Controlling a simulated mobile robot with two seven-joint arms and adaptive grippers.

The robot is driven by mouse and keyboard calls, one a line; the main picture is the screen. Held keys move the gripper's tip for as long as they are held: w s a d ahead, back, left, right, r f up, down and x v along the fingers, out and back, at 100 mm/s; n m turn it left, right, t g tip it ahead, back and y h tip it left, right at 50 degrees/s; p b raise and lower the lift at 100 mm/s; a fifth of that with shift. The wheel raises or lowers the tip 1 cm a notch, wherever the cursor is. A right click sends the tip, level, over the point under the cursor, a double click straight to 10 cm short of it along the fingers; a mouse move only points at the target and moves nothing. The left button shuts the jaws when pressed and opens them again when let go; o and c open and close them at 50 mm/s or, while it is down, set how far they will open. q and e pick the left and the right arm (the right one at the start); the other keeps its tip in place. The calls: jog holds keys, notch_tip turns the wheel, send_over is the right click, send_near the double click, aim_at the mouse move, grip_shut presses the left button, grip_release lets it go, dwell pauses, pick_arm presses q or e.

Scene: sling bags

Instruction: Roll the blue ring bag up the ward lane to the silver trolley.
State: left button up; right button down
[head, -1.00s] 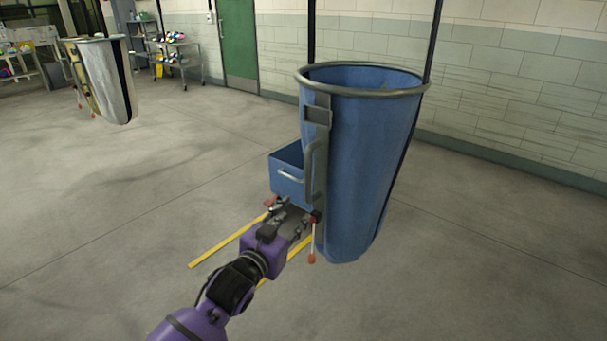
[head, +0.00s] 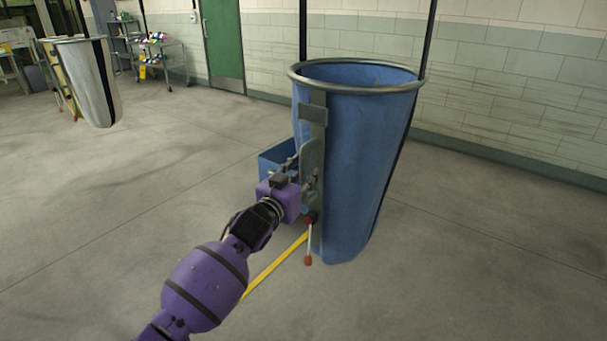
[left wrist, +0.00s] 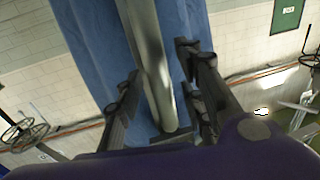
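The blue ring bag (head: 362,165) hangs upright from a grey ring, with a grey strip and upright handle (head: 307,148) on its left side. My left gripper (head: 302,170) is beside that handle, and the head view partly hides its fingers. In the left wrist view, the open fingers (left wrist: 157,82) stand on either side of a grey bar (left wrist: 152,65), with gaps visible on both sides. Blue cloth (left wrist: 95,45) shows behind the bar. A grey trolley (head: 160,62) with colourful items stands at the back left. My right gripper is out of view.
A blue box (head: 275,162) sits low behind my gripper, left of the bag. A yellow floor line (head: 272,266) runs below. A wall with a green door (head: 222,45) stands behind. The grey floor at left is open.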

pick_arm(q)
jog(key=shift+w+d, duration=0.1)
jog(key=shift+w, duration=0.05)
jog(key=shift+c, duration=0.8)
grip_shut()
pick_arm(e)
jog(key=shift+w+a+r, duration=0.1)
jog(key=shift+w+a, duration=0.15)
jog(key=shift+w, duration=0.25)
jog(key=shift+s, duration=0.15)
